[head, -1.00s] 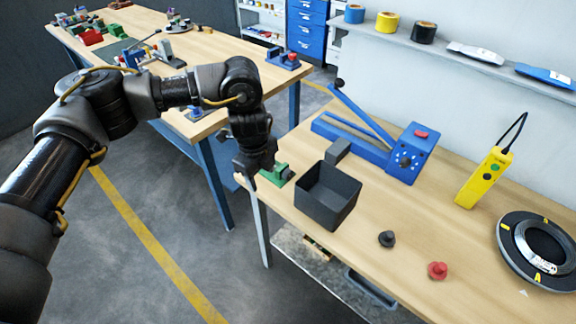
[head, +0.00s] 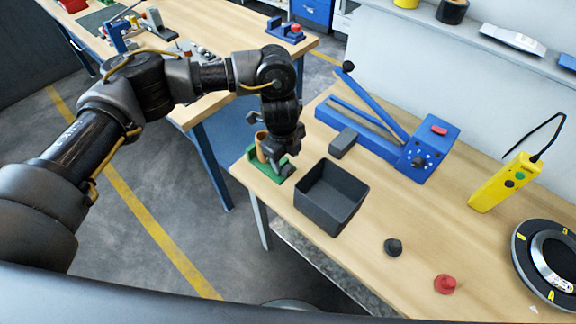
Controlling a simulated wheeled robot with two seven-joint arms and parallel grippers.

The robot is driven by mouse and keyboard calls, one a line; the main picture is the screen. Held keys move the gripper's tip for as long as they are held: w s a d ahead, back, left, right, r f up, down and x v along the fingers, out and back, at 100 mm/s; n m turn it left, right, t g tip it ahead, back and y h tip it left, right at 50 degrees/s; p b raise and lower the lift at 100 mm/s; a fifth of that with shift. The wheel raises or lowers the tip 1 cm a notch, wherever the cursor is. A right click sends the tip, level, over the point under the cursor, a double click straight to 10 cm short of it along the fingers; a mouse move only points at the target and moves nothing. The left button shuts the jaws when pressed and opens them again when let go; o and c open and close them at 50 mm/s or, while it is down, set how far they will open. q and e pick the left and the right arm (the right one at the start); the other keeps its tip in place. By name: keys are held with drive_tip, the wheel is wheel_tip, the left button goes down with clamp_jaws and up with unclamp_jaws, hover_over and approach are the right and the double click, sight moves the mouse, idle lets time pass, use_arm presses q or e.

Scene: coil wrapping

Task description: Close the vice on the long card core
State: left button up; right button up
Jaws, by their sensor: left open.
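The green vice (head: 250,173) stands at the left end of the near wooden bench. A tan card core (head: 262,146) stands upright at the vice, partly hidden by my left gripper. I cannot tell how far apart the vice jaws are. My left gripper (head: 277,158) is open, pointing down, just right of the core and over the vice's right part. Its fingertips are dark and small, and I cannot tell whether they touch the vice. My right gripper is not in view.
A dark open bin (head: 345,218) stands close to the right of the vice. A blue lever tool (head: 375,140) with a grey block lies behind it. Black (head: 393,247) and red (head: 445,284) knobs, a yellow handset (head: 503,182) and a dark ring (head: 522,262) are further right.

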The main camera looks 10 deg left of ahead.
sight(288, 168)
use_arm(q)
drive_tip(key=f, duration=0.3)
drive_tip(key=f+p, duration=0.1)
drive_tip(key=shift+w+d+f, duration=0.2)
drive_tip(key=shift+w+f, duration=0.05)
drive_tip(key=shift+f, duration=0.8)
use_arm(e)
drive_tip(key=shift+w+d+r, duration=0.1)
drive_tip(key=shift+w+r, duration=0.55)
